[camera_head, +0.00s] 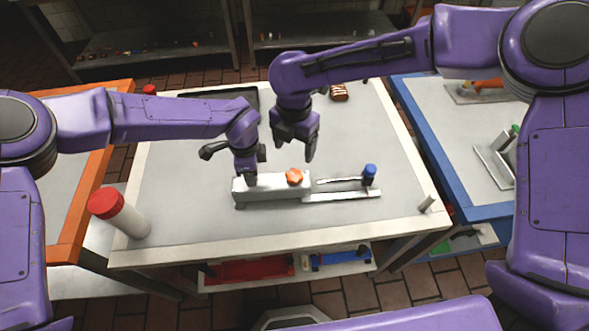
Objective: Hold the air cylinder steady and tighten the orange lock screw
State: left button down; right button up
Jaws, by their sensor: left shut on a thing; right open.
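The air cylinder (270,188) is a pale grey block lying on the table, with a thin rod and a flat rail reaching to its right. The orange lock screw (294,176) is a lobed knob on the block's top near its right end. My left gripper (246,179) is shut on the left part of the air cylinder, and its fingers partly hide that end. My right gripper (296,150) is open and empty, pointing down, above and behind the orange lock screw, apart from it.
A blue-topped post (369,175) stands at the rail's right end. A dark tray (222,95) and a striped brown item (339,92) lie at the back. The table's right side (385,140) is mostly clear.

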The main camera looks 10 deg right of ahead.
aim_at(294, 175)
notch_tip(294, 175, down, 10)
jog(key=shift+f, duration=0.25)
jog(key=c, duration=1)
